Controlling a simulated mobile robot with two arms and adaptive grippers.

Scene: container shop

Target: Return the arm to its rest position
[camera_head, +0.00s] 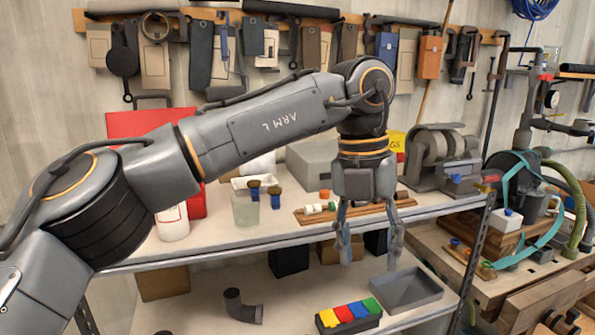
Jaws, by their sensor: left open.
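My left arm (290,115) comes in from the left and stretches across the upper middle of the view, bent down at the wrist. My left gripper (369,250) points straight down with its two fingers apart and nothing between them. It hangs in front of the front edge of the upper shelf (270,237), over the lower shelf. My right arm and gripper do not show.
A wooden rack (315,210) with small items and a clear container (245,208) stand on the upper shelf behind my gripper. Below are a grey open tray (405,290) and a box with coloured blocks (348,314). A cluttered workbench (440,250) is at right.

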